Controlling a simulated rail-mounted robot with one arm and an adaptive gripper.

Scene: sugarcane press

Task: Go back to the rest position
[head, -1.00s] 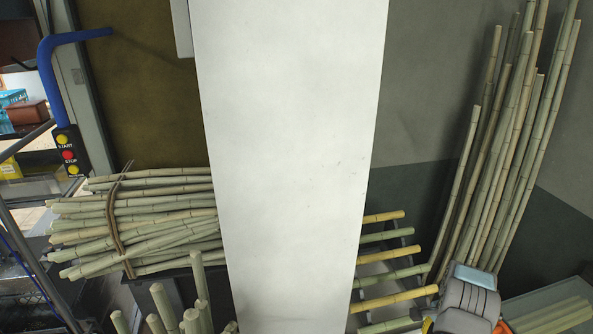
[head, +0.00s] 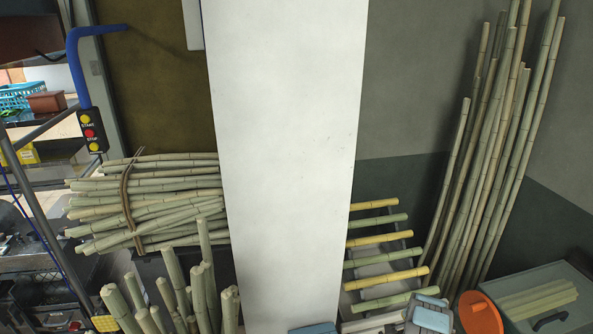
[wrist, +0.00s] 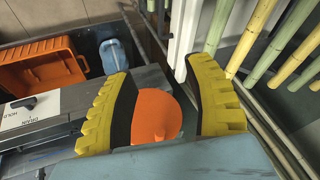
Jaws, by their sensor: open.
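My gripper (wrist: 160,95) shows in the wrist view with its two yellow ribbed fingers spread wide apart. A rounded orange thing (wrist: 158,112) shows in the gap between them. It seems to lie beyond the fingers, and I cannot tell how far. I see nothing clasped. I cannot surely make out the gripper in the head view.
A white column (head: 284,160) blocks the middle of the head view. Bundled canes (head: 150,205) lie left; tall canes (head: 495,150) lean right. A start/stop panel (head: 92,131) hangs at left. An orange crate (wrist: 40,68) shows in the wrist view.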

